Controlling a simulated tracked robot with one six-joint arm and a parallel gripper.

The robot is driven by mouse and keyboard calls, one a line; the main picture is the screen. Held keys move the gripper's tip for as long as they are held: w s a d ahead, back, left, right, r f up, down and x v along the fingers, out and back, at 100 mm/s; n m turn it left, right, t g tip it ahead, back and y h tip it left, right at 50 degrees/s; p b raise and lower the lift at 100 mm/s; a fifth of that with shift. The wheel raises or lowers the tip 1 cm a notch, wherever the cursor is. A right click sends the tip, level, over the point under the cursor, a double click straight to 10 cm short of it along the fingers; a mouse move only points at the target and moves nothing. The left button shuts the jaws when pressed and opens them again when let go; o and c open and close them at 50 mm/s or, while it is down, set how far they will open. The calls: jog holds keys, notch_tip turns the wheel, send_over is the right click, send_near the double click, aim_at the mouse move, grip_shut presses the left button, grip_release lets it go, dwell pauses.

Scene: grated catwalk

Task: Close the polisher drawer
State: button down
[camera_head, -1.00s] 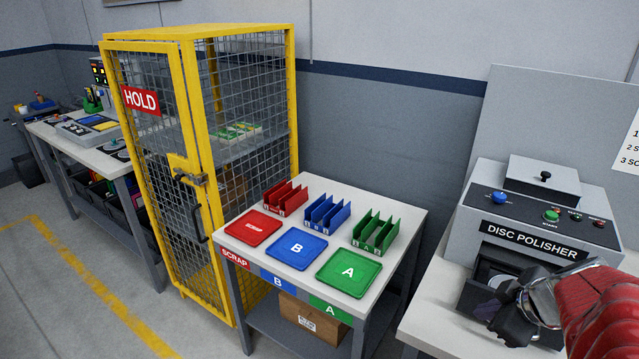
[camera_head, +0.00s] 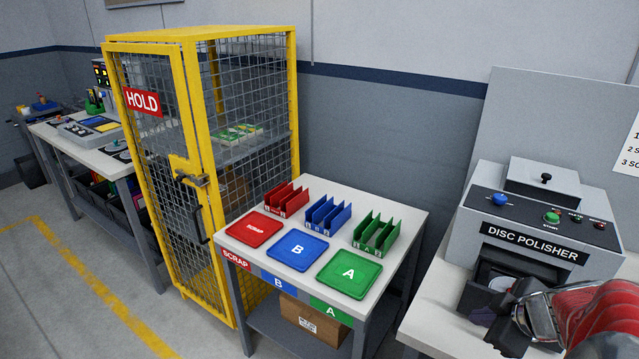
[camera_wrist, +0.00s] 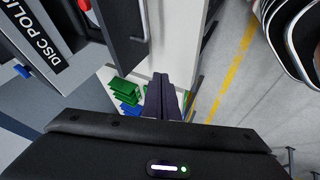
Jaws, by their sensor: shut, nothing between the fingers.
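The grey disc polisher (camera_head: 530,253) stands on a bench at the right of the head view. Its black drawer (camera_head: 478,296) sticks out of the front opening and holds a pale round disc (camera_head: 501,284). My gripper (camera_head: 490,318) is at the front of the drawer, shut and empty, and covers part of it. I cannot tell whether it touches the drawer. In the wrist view the shut dark fingers (camera_wrist: 163,98) point away from me, and the polisher's label (camera_wrist: 40,42) shows at the left, with the dark drawer (camera_wrist: 118,28) beside it.
A small table (camera_head: 405,222) with red, blue and green trays and racks stands left of the polisher. A yellow mesh cage (camera_head: 190,120) marked HOLD stands behind it. The floor (camera_head: 60,290) at the front left is clear.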

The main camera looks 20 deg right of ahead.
jog(key=x, duration=0.7)
jog(key=shift+w+f, duration=0.1)
jog(key=shift+w+d+f, duration=0.15)
jog(key=shift+w+d, duration=0.75)
jog(key=shift+d, duration=0.05)
jog(key=shift+w+d, duration=0.5)
jog(key=shift+d, duration=0.1)
